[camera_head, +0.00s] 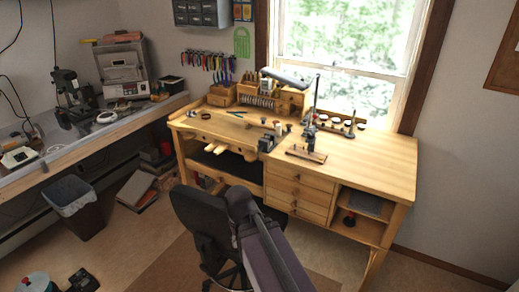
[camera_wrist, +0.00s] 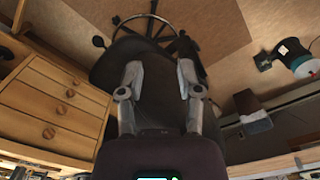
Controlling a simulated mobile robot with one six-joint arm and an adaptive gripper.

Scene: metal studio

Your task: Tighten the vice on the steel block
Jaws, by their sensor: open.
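A small dark fixture that looks like the vice (camera_head: 265,144) sits at the front edge of the wooden workbench (camera_head: 385,165) in the head view. It is too small to make out a steel block, the jaw gap or the handle. My gripper is open and empty in the wrist view (camera_wrist: 160,78), its two grey fingers spread apart over the black chair (camera_wrist: 158,95). The vice is not visible in the wrist view. In the head view my arm reaches up in front of the chair, well short of the vice, and I cannot make out the fingers there.
The chair (camera_head: 190,217) stands before the bench, beside my arm. A waste bin (camera_head: 78,205) and a side counter (camera_head: 100,135) are at left.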

